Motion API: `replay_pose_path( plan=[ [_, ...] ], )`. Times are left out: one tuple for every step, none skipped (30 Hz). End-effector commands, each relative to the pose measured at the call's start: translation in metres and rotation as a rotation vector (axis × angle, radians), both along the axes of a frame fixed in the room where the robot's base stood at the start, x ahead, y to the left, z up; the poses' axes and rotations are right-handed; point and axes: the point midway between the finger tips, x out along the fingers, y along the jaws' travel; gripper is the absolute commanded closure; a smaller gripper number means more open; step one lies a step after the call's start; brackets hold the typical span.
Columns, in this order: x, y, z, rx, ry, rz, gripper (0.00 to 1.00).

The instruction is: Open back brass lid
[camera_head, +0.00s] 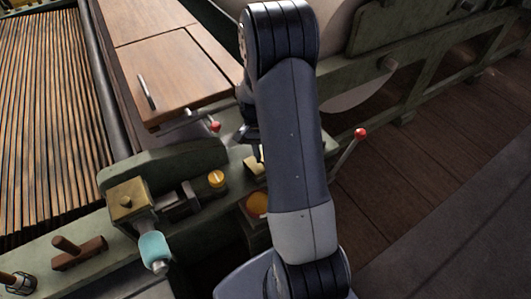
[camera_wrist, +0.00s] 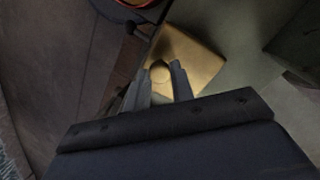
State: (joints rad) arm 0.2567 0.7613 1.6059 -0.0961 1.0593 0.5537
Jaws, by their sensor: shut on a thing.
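In the wrist view the brass lid (camera_wrist: 197,58) is a square plate with a round knob (camera_wrist: 160,74) near its edge. My gripper (camera_wrist: 161,78) has its two fingers on either side of the knob, shut on it. In the head view a small part of this brass lid (camera_head: 253,165) shows beside my arm, on the green frame. My gripper (camera_head: 250,145) is mostly hidden there behind my arm. I cannot tell whether the lid is raised.
A second brass box (camera_head: 128,203) with a knob on top stands nearer on the green frame, by a teal-handled part (camera_head: 154,249). A yellow round cap (camera_head: 216,179) sits between. Red-tipped levers (camera_head: 361,133) stand close to my arm. Wooden panels (camera_head: 170,75) lie behind.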

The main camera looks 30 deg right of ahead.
Motion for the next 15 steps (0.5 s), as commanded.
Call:
replay_pose_path(
  plan=[
    [0.004, 0.000, 0.007, -0.001, 0.040, 0.002, 1.00],
    [0.006, 0.001, 0.008, -0.001, 0.063, 0.002, 1.00],
    [0.008, 0.001, 0.009, -0.002, 0.093, 0.001, 1.00],
    [0.010, 0.001, 0.010, -0.003, 0.115, 0.002, 1.00],
    [0.012, 0.001, 0.010, -0.004, 0.136, 0.002, 1.00],
    [0.014, 0.001, 0.011, -0.005, 0.164, 0.002, 1.00],
    [0.015, 0.001, 0.012, -0.006, 0.182, 0.002, 1.00],
    [0.017, 0.001, 0.012, -0.007, 0.200, 0.002, 1.00],
    [0.019, 0.001, 0.013, -0.007, 0.223, 0.001, 1.00],
    [0.020, 0.001, 0.013, -0.008, 0.240, 0.001, 1.00],
    [0.021, 0.001, 0.014, -0.008, 0.256, 0.001, 1.00],
    [0.023, 0.001, 0.014, -0.009, 0.274, 0.001, 1.00],
    [0.024, 0.001, 0.014, -0.010, 0.287, 0.000, 1.00],
    [0.025, 0.001, 0.015, -0.010, 0.298, 0.000, 1.00],
    [0.026, 0.001, 0.015, -0.011, 0.311, 0.000, 1.00]
  ],
)
